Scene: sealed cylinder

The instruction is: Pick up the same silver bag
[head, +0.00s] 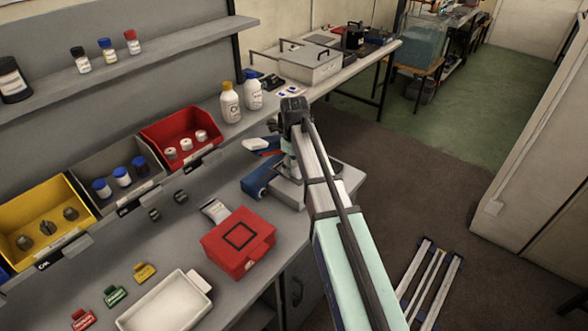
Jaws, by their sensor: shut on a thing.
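A small silver bag (215,210) lies on the grey bench, just behind the red box. My arm reaches up and away over the bench's right edge, then bends down at the far end. My gripper (288,163) is small and mostly hidden behind my own arm, above a blue and grey device (262,182). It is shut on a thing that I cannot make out. The silver bag by the red box is apart from it, to the left and nearer.
The red box (238,243) and a white tray (165,302) stand at the front. Yellow (20,212), grey (92,172) and red (160,133) bins line the back. Two white bottles (230,104) stand beyond. A ladder-like frame (432,280) lies on the floor at right.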

